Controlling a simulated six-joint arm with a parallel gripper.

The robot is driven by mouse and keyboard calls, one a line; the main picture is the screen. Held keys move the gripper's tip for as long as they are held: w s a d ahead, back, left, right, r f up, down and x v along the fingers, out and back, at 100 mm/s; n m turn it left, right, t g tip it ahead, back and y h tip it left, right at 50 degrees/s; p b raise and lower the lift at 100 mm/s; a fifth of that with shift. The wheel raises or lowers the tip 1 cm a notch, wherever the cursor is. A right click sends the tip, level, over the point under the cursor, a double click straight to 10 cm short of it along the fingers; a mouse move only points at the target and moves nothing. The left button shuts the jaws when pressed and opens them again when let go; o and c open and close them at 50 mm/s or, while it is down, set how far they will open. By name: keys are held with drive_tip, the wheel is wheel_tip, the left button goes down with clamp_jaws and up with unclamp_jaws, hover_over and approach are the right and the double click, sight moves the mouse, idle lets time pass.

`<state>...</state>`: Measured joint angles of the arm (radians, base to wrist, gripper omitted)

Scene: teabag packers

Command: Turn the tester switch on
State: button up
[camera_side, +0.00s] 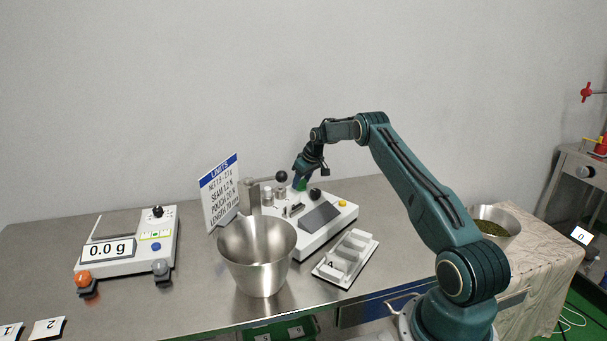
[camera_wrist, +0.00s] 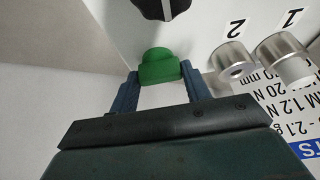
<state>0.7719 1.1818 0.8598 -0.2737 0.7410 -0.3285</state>
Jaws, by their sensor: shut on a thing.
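The tester (camera_side: 335,222) is a white box with a dark sloped display, standing on the steel table behind the steel pot. A small green switch knob (camera_wrist: 158,66) sits on its white top. In the wrist view my gripper (camera_wrist: 160,80) has one blue finger on each side of the green knob and is shut on it. In the side view my gripper (camera_side: 301,183) reaches down to the rear of the tester, and a bit of green shows below it. The display is too small to read, so I cannot tell the switch's state.
A black knob (camera_wrist: 162,8) is close to the green one; metal cylinders (camera_wrist: 233,62) marked 1 and 2 stand beside it. A LIMITS sign (camera_side: 219,193), steel pot (camera_side: 257,262), scale (camera_side: 128,243) reading 0.0 g and white tray (camera_side: 346,256) surround the tester.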

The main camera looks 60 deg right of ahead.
drive_tip(key=shift+m, duration=0.3)
drive_tip(key=m+h, duration=0.1)
drive_tip(key=m, duration=0.2)
drive_tip(key=shift+a, duration=0.15)
drive_tip(key=m+g+h, duration=0.1)
drive_tip(key=m, duration=0.2)
drive_tip(key=shift+w+m, duration=0.15)
drive_tip(key=shift+m, duration=0.25)
drive_tip(key=m+g+h, duration=0.1)
drive_tip(key=m, duration=0.2)
drive_tip(key=shift+w+a+m, duration=0.1)
drive_tip(key=shift+m, duration=0.2)
drive_tip(key=shift+m+g, duration=0.9)
drive_tip(key=shift+m, duration=1.1)
drive_tip(key=o, duration=1)
